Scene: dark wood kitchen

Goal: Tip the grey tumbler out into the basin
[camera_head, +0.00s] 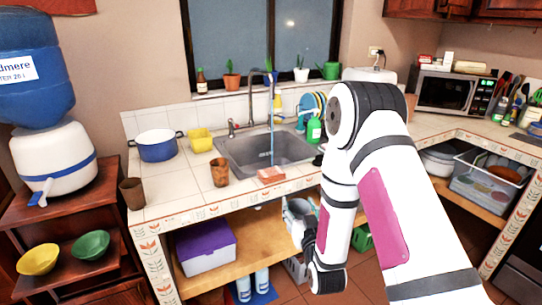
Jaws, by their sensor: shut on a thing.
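My gripper (303,226) is low in front of the counter's front edge, partly hidden by my own arm. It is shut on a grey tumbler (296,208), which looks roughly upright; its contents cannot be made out. The metal basin (238,150) is set into the tiled counter, behind and to the left of the gripper. The tumbler is apart from the basin, in front of the counter.
A tall tap (250,95) stands over the basin with a blue stream below it. A brown cup (219,173) and an orange block (271,175) sit before the basin. A blue pot (157,146) and yellow container (200,139) stand left. A green bottle (314,130) stands right.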

